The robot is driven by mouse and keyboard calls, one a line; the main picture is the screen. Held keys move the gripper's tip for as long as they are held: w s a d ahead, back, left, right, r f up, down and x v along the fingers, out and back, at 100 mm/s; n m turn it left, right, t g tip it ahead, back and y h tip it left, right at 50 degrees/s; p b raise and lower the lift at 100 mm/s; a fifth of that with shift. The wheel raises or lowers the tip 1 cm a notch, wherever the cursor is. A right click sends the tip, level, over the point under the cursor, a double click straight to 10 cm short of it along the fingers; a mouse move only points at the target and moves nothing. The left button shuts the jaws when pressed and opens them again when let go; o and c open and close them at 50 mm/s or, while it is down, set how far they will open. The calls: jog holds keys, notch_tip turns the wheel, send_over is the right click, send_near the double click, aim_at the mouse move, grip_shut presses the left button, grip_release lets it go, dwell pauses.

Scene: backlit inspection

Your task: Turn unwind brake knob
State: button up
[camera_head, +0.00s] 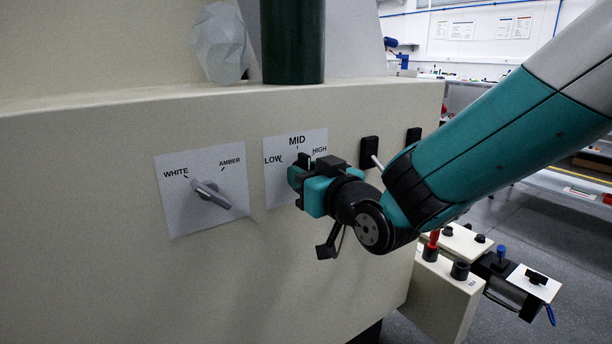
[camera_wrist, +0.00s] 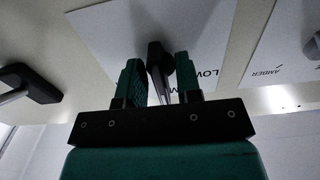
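A selector knob sits on a white plate (camera_head: 283,196) marked LOW, MID and HIGH on the cream panel. In the head view my gripper (camera_head: 299,172) is in front of it and hides most of the knob. The wrist view shows the dark knob (camera_wrist: 157,58) between the two teal fingertips (camera_wrist: 159,72) of my gripper. The fingers stand apart on either side of the knob with narrow gaps visible, and I cannot tell whether either touches it. No label reading "unwind brake" is visible.
A grey knob (camera_head: 210,194) on a plate marked WHITE and AMBER is to the left. A black-based lever (camera_head: 369,152) and another black fitting (camera_head: 413,136) are to the right. A dark green cylinder (camera_head: 292,42) stands on top. Smaller boxes with buttons (camera_head: 452,277) stand lower right.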

jog(key=shift+s, duration=0.1)
jog(key=b+v, duration=1)
jog(key=v, duration=0.7)
jog(key=shift+d+f, duration=0.1)
jog(key=shift+d, duration=0.05)
